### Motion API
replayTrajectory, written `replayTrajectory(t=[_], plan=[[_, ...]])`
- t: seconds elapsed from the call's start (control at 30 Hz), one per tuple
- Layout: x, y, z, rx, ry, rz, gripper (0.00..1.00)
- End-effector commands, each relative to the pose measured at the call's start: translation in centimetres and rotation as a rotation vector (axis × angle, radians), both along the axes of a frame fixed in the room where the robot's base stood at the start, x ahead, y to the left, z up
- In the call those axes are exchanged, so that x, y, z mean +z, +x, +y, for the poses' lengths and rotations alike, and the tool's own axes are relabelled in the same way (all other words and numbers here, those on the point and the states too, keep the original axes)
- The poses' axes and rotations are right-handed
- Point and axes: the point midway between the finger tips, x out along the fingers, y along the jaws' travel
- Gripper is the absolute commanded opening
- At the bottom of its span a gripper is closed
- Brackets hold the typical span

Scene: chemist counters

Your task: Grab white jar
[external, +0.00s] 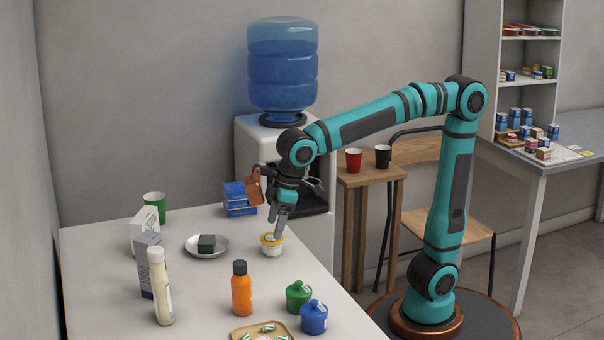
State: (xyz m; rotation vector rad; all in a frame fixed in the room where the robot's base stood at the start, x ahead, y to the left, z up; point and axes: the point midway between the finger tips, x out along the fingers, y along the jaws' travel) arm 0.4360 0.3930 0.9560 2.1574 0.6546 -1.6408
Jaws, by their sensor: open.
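A small white jar (271,250) with a yellow rim stands upright on the white counter (205,290), near its right edge. My gripper (277,235) points down at the jar from above, with its fingertips at the jar's top. The gripper is open. In this view I cannot tell whether the fingers touch the jar or straddle its rim. The finger on the far side is partly hidden.
A metal dish (193,245) with a dark green block is left of the jar. An orange bottle (241,290), a green pot (298,298) and a blue pot (314,318) stand nearer the front. A blue box (238,206) is behind. Counter around the jar is clear.

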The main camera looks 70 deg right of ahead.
Motion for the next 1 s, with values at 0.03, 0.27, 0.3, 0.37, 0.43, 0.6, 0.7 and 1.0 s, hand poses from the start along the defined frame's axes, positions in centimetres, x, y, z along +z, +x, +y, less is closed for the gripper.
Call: replayTrajectory(t=[0.03, 0.27, 0.3, 0.37, 0.43, 0.6, 0.7, 1.0], plan=[[-0.3, 0.0, 0.1, 0.000, -0.001, 0.001, 0.76], [-2.8, 0.5, 0.7, 0.000, -0.001, 0.002, 0.76], [-3.4, 0.6, 0.8, 0.000, -0.002, 0.001, 0.76], [-4.1, 0.8, 0.9, 0.000, -0.001, 0.002, 0.76], [-4.7, 0.9, 1.0, 0.000, 0.000, 0.000, 0.76], [-4.9, 1.0, 1.0, 0.000, 0.001, -0.001, 0.76], [-4.8, 1.0, 1.0, 0.000, 0.001, -0.001, 0.70], [-4.8, 1.0, 1.0, 0.000, 0.001, -0.001, 0.32]])
